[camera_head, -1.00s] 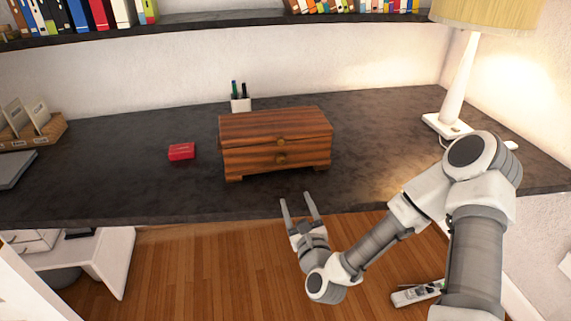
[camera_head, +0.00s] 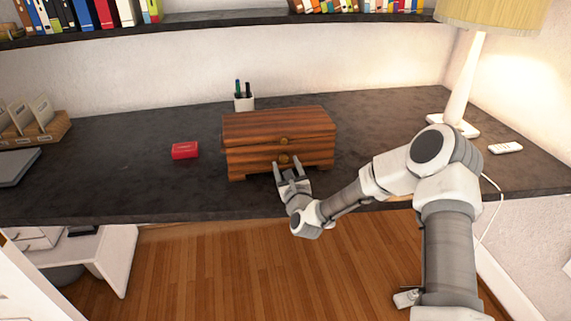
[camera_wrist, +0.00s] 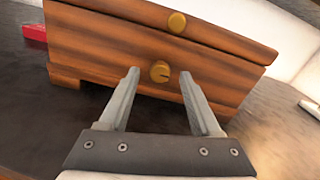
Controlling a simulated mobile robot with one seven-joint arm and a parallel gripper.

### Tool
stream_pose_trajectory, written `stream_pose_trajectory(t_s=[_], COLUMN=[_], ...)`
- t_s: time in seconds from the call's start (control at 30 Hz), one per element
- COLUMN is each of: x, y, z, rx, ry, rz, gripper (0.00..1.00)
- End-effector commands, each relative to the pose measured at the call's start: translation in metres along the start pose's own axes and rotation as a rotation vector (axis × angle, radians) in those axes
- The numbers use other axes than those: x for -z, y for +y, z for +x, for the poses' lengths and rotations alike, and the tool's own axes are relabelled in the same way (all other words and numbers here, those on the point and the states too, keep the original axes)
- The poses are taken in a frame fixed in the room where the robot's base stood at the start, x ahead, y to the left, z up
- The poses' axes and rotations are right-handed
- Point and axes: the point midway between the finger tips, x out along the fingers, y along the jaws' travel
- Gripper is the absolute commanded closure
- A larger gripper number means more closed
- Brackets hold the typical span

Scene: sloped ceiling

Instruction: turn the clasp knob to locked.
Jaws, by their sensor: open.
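A striped brown wooden box (camera_head: 250,157) with its lid down stands on the dark desk. Its front carries two round brass knobs. The lower knob (camera_wrist: 160,71), on the box body, has a dark notch or slot in its face. The upper knob (camera_wrist: 177,22) is on the lid edge. In the head view the lower knob (camera_head: 283,159) is just beyond my fingertips. My gripper (camera_head: 288,168) is open and empty in front of the box. In the wrist view my gripper (camera_wrist: 158,75) has one finger on each side of the lower knob, apparently short of it.
A small red box (camera_head: 185,150) lies left of the wooden box. A pen cup (camera_head: 244,103) stands behind it. A lamp (camera_head: 462,80) and a white remote (camera_head: 505,148) are at the right. The desk in front of the red box is clear.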

Motion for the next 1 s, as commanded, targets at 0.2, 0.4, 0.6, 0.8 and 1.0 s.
stream_pose_trajectory(t_s=[0.2,0.4,0.6,0.8,1.0], x=[0.0,0.0002,0.0002,0.0002,0.0002], y=[0.0001,0.0,0.0,-0.0001,0.0], z=[0.013,0.014,0.0138,0.0137,0.0136], rx=[0.0,0.0,0.0,0.0,0.0], ry=[0.0,0.001,0.001,0.001,0.001], rz=[0.0,0.0,0.0,0.0,0.0], gripper=[0.36,0.36,0.57,0.93,1.0])
